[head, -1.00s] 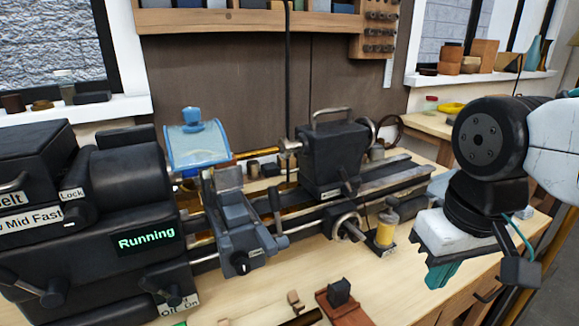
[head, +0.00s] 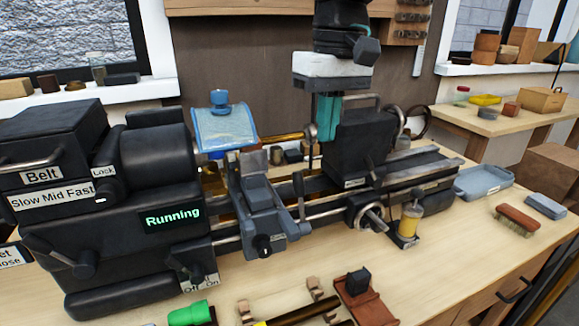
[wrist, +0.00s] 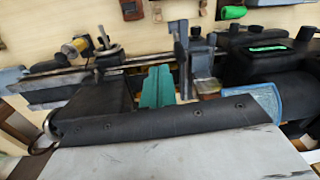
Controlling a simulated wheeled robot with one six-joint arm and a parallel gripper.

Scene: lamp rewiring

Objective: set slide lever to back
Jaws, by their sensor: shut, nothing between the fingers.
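The lathe's grey-blue slide carriage (head: 258,205) stands mid-bed, left of the tailstock (head: 358,150). A dark lever (head: 299,190) stands nearly upright at the carriage's right side; I cannot read a label that proves it is the slide lever. My gripper (head: 326,138) points down with teal fingers shut and empty, at the tailstock's left side, right of and above the lever. In the wrist view its fingers (wrist: 157,88) show near the carriage (wrist: 198,68); contact cannot be told.
The headstock display (head: 173,217) reads "Running". A blue clear guard (head: 222,127) stands over the chuck area. A yellow oiler (head: 410,218) stands in front of the bed. A blue tray (head: 484,181) and a brush (head: 517,220) lie at right. Several loose parts lie in front.

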